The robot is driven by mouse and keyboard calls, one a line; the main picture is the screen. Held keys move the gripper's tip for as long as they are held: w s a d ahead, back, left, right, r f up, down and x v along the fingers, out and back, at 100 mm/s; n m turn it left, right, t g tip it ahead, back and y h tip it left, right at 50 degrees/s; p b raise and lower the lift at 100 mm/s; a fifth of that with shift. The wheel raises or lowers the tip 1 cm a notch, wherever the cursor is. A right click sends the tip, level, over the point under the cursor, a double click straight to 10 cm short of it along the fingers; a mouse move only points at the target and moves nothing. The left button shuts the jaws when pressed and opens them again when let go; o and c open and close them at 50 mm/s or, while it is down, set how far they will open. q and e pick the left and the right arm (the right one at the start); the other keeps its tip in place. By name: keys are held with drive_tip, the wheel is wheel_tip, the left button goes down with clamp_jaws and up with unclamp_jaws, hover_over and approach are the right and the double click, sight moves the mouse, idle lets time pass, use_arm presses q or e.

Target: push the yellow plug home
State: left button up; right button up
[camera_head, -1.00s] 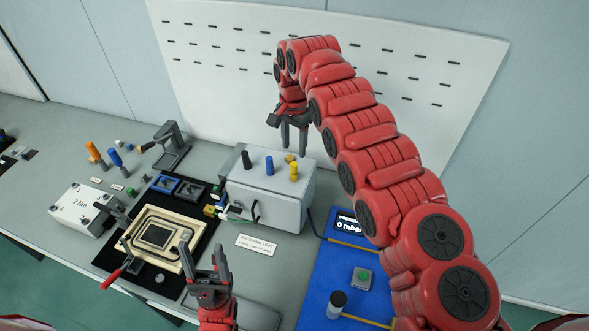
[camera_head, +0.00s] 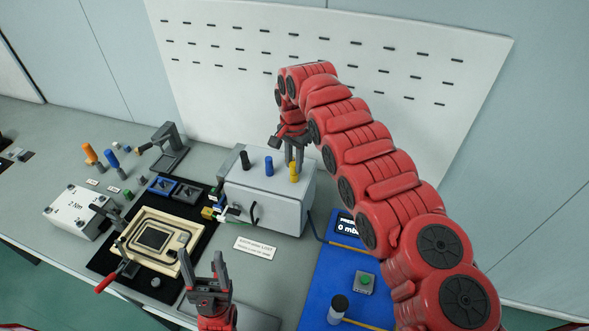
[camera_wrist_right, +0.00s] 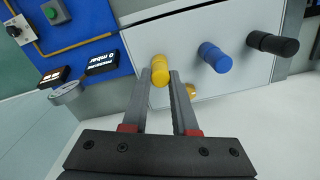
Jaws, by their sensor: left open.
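The yellow plug (camera_head: 293,172) stands upright on top of the grey box (camera_head: 270,212), at the right end of a row with a blue plug (camera_head: 269,165) and a black plug (camera_head: 245,160). My right gripper (camera_head: 294,160) points down just behind the yellow plug. In the right wrist view the yellow plug (camera_wrist_right: 160,68) shows at the tips of my right fingers (camera_wrist_right: 161,78), which are apart; contact is unclear. A small brass part (camera_wrist_right: 190,90) shows beside one finger. My left gripper (camera_head: 207,265) is open and empty in front of the box.
A tan fixture (camera_head: 140,255) lies on a black mat left of my left gripper. A blue panel (camera_head: 318,285) with a green button (camera_head: 365,279) and a small display (camera_head: 346,226) is at right. A white slotted board (camera_head: 220,80) stands behind.

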sight(294, 164)
clamp_jaws()
drive_tip(key=shift+f+b, duration=0.3)
drive_tip(key=shift+b, duration=0.05)
drive_tip(key=o, duration=0.7)
unclamp_jaws()
drive_tip(key=shift+r, duration=0.1)
drive_tip(key=shift+r+p, duration=0.5)
drive_tip(key=shift+r, duration=2.95)
